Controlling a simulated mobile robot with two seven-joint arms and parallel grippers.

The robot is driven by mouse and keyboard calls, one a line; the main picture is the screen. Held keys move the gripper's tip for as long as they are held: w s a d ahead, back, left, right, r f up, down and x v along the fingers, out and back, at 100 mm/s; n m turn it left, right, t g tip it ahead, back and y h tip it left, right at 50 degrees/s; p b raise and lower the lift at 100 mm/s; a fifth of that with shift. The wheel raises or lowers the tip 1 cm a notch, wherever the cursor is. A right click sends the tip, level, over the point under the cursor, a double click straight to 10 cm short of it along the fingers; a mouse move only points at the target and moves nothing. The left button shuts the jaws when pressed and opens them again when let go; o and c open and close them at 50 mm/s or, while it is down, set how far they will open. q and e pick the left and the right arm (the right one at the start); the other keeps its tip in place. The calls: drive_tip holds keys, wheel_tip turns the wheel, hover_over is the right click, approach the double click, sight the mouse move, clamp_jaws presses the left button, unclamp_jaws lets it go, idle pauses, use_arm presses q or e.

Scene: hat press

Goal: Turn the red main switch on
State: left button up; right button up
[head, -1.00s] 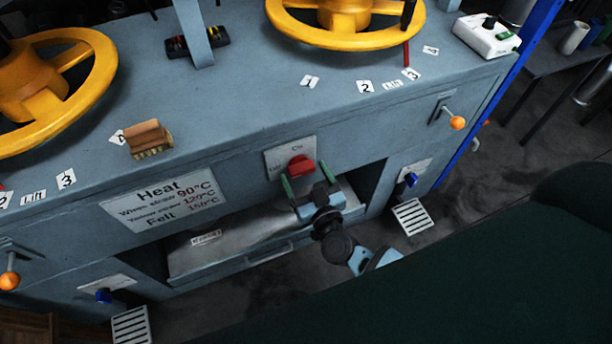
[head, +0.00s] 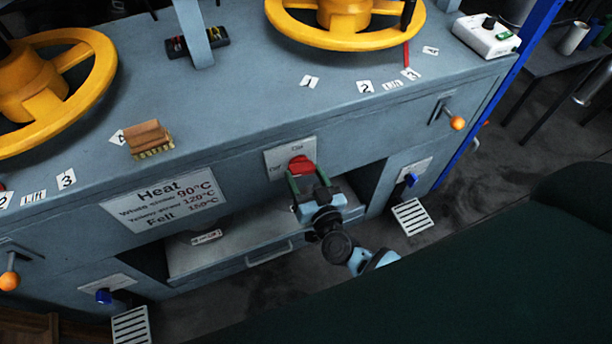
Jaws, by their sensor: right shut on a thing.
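The red main switch (head: 301,164) sits on a pale plate (head: 275,161) with lettering on the front face of the grey-blue press. My right gripper (head: 308,178) reaches up to it from below. Its two green-tipped fingers are closed on the red switch, one at each side. The switch's red face shows above the fingertips; its lower part is partly hidden by them. The switch's exact angle is hard to read. My left gripper does not show.
A shelf (head: 235,245) lies open below the switch. A sign about heat (head: 165,198) is to its left. Orange-knobbed levers (head: 457,123) and blue knobs (head: 410,180) are on the front. Yellow handwheels (head: 345,38) and a wooden brush (head: 149,138) are on top.

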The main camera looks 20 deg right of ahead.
drive_tip(key=m, duration=0.4)
drive_tip(key=shift+m, duration=0.3)
drive_tip(key=m+b, duration=0.1)
drive_tip(key=m, duration=0.2)
drive_tip(key=shift+m, duration=0.3)
drive_tip(key=m+b, duration=0.1)
drive_tip(key=m, duration=0.2)
drive_tip(key=shift+m, duration=0.3)
drive_tip(key=shift+m+b, duration=0.6)
drive_tip(key=shift+m, duration=1.2)
drive_tip(key=o, duration=1)
drive_tip(key=shift+s+d, duration=0.15)
drive_tip(key=shift+s, duration=3.75)
